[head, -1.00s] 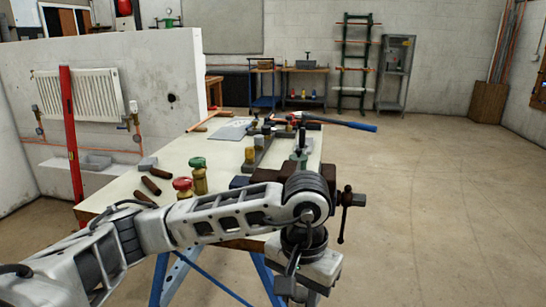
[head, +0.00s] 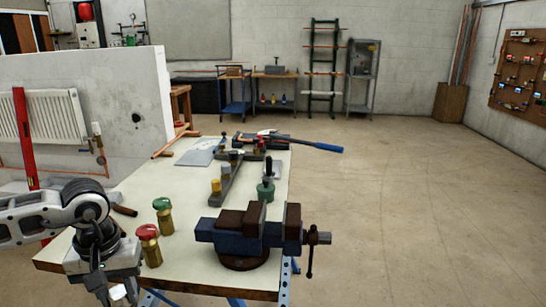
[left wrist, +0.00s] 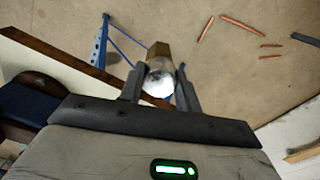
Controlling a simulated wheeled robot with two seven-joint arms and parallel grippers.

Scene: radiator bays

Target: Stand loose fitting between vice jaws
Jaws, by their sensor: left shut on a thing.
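My left gripper (head: 112,292) is at the lower left of the head view, left of the vice and low by the bench's near edge. In the left wrist view its fingers (left wrist: 160,88) are shut on a fitting (left wrist: 158,74) with a brass end and a shiny pale end. In the head view only a small pale part of it shows. The blue and brown vice (head: 223,235) stands at the bench's near right corner. Its brown jaws are apart, and nothing visible stands between them. The fitting is clear of the vice. My right gripper is not in view.
A red-capped brass valve (head: 149,246) and a green-capped one (head: 164,218) stand on the bench (head: 195,265) between my left gripper and the vice. A green pot (head: 265,191) and a grey rail (head: 232,182) with fittings are behind. Floor to the right is clear.

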